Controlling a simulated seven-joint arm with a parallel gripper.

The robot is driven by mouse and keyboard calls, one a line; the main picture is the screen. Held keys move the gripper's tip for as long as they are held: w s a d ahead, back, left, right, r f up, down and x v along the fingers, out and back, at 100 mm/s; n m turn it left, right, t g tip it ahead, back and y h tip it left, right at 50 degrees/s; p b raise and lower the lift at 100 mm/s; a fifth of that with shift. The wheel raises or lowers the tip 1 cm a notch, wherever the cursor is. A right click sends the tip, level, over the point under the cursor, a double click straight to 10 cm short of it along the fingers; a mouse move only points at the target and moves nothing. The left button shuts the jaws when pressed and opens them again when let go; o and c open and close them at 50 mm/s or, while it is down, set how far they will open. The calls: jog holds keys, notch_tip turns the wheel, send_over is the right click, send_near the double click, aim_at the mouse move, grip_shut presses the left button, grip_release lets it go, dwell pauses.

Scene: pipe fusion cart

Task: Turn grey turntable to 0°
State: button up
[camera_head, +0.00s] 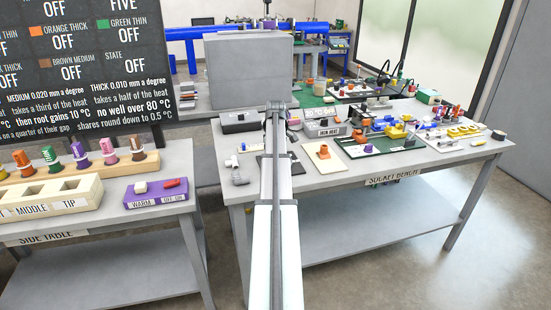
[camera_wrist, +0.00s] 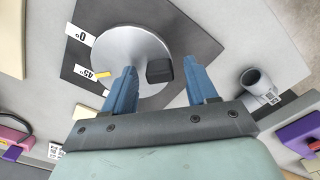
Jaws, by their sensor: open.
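The grey turntable (camera_wrist: 128,45) is a round disc on a dark square plate (camera_wrist: 196,38) in the wrist view. A black block (camera_wrist: 160,70) stands near its rim. A yellow mark (camera_wrist: 103,76) at the rim lies beside the 45° label (camera_wrist: 86,73). The 0° label (camera_wrist: 81,36) is further round the plate's edge. My gripper (camera_wrist: 163,76) is open, with one blue finger on each side of the black block and gaps on both sides. Contact with the disc cannot be told. In the head view, my arm hides most of the turntable and my gripper.
A grey pipe fitting (camera_wrist: 256,82) stands to the right of the plate in the wrist view. A purple object (camera_wrist: 302,135) is at the right edge. In the head view, an orange part on a cream board (camera_head: 323,158) lies right of my arm on the bench.

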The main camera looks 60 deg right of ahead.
jog(key=c, duration=1.1)
jog(key=shift+o, duration=0.2)
jog(key=shift+w+m, duration=0.1)
jog(key=shift+m, duration=0.2)
jog(key=m, duration=0.2)
jog(key=w+m, duration=0.1)
jog(key=m, duration=0.1)
jog(key=shift+w+d, duration=0.15)
jog(key=shift+d, duration=0.05)
jog(key=shift+w+d+m, duration=0.2)
jog(key=shift+w+m, duration=0.05)
jog(key=shift+m, duration=0.8)
jog(key=shift+w+d+m, duration=0.15)
jog(key=shift+w+m, duration=0.1)
jog(key=shift+m, duration=0.8)
jog(key=o, duration=1.1)
jog(key=shift+c, duration=0.2)
